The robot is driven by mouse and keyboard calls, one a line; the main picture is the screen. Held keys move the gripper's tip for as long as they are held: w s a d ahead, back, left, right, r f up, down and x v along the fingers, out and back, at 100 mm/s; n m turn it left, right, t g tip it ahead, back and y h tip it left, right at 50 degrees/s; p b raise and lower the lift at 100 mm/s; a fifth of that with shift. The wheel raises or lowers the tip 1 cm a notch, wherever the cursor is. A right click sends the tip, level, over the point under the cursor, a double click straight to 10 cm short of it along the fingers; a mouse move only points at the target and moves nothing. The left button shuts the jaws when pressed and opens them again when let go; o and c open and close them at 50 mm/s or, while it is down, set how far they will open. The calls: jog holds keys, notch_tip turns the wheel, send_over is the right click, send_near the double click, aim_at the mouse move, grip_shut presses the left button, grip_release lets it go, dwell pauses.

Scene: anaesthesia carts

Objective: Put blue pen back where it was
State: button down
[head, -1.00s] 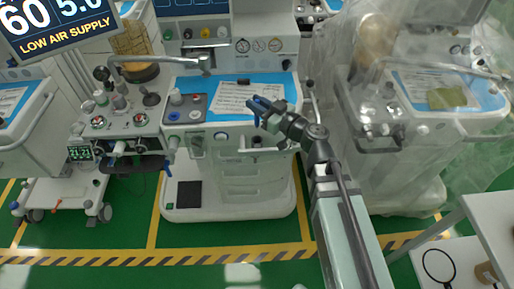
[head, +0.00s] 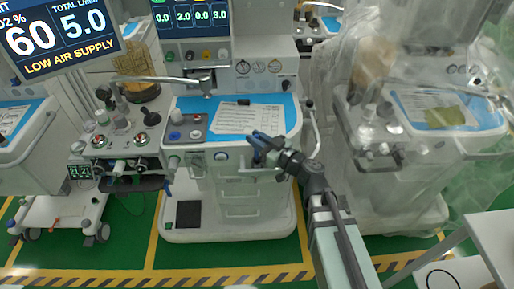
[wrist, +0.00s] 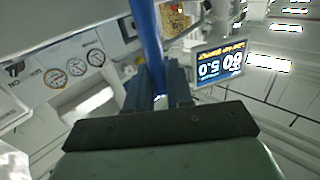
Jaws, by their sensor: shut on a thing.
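My gripper (head: 262,143) reaches in from the lower right in the head view, in front of the middle cart's worktop. In the wrist view my gripper (wrist: 160,92) is shut on the blue pen (wrist: 147,35), which runs up from between the fingers to the top edge. The pen cannot be made out apart from the blue fingers in the head view. The middle cart (head: 228,195) has a blue worktop (head: 277,107) with a white printed sheet (head: 240,118) on it and a small black object (head: 243,101) at the sheet's top edge.
A plastic-draped cart (head: 405,190) stands to the right. A metal arm (head: 165,80) extends over the worktop's back left. Knobs and bottles crowd the left unit (head: 115,140). A monitor (head: 60,38) hangs at upper left. A white table (head: 490,235) is at lower right.

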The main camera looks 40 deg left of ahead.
aim_at(257, 157)
jog(key=shift+f, duration=1.95)
jog(key=shift+f, duration=0.1)
jog(key=c, duration=1)
grip_release()
jog(key=shift+f, duration=0.1)
jog(key=shift+d, duration=3.75)
